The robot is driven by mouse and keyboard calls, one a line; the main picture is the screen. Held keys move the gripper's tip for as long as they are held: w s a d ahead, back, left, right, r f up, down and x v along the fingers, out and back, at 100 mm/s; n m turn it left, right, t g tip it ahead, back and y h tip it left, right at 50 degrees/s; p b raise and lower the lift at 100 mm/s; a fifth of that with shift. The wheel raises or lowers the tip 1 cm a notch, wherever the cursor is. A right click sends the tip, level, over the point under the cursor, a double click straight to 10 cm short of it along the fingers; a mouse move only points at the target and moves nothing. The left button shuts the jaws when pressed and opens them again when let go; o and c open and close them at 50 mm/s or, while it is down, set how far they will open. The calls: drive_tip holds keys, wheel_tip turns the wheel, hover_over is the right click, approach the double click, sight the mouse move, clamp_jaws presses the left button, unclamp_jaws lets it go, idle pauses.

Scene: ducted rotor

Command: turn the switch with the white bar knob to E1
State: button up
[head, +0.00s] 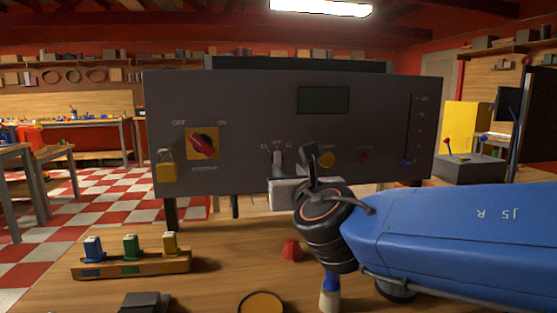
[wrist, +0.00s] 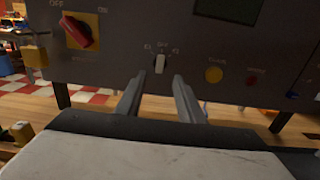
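The switch with the white bar knob (wrist: 160,63) is on the grey panel, between the red rotary switch and the yellow button. In the wrist view its bar stands about upright, pointing near the middle OFF mark, with a label on each side. The labels are too small to read surely. Whether the fingertips reach the panel is unclear.
The panel (head: 230,100) carries a red switch (head: 203,143) on a yellow plate, a yellow padlock (head: 166,169), a yellow button (head: 327,159), a red button (head: 364,156) and a slider (head: 407,161). A block rack (head: 130,264) and a red object (head: 291,250) are on the table.

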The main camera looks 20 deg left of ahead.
sight(278, 158)
drive_tip(key=x, duration=1.2)
drive_tip(key=shift+w, duration=0.2)
clamp_jaws()
